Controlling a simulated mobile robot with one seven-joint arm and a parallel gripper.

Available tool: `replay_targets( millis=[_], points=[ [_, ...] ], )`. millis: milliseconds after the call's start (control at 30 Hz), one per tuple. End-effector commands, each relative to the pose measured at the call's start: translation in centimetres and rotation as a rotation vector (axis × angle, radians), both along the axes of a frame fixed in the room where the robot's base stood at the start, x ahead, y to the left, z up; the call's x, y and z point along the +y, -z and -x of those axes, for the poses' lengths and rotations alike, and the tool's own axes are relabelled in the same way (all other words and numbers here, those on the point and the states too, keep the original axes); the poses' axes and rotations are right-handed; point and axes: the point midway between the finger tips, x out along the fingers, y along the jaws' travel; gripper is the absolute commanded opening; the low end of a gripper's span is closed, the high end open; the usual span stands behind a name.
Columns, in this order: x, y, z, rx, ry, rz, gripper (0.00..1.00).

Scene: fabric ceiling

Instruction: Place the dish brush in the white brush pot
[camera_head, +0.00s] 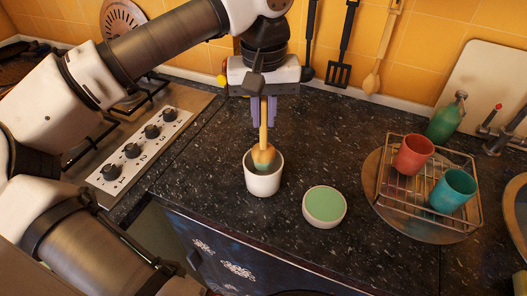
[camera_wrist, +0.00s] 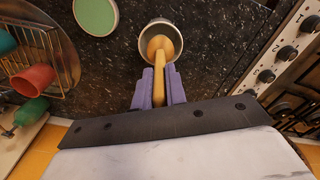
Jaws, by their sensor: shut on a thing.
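The dish brush (camera_head: 264,150) has a wooden handle and a rounded wooden head. It hangs nearly upright, head down, from my gripper (camera_head: 264,118), whose purple fingers are shut on the handle. The white brush pot (camera_head: 263,181) stands upright on the dark counter directly below. The brush head is at the pot's mouth, its lower end behind the near rim; I cannot tell how deep it reaches. In the wrist view, the brush (camera_wrist: 160,62) runs from between the fingers (camera_wrist: 158,88) into the opening of the pot (camera_wrist: 146,33).
A round dish with a green top (camera_head: 324,206) stands close to the right of the pot. A wire rack (camera_head: 410,202) with a red cup (camera_head: 413,154) and a teal cup (camera_head: 453,189) is farther right. The stove's knob panel (camera_head: 138,156) is at left. Utensils hang behind.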

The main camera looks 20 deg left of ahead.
Motion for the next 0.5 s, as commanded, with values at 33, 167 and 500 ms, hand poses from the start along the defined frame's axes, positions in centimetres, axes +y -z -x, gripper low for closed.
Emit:
replay_targets(
  millis=[33,167,500],
  points=[
    [0.0,1.4,0.0,-0.001,0.000,0.000,0.00],
    [0.0,2.3,0.0,-0.001,0.000,0.000,0.00],
    [0.0,5.8,0.0,0.000,0.000,0.000,0.00]
  ],
)
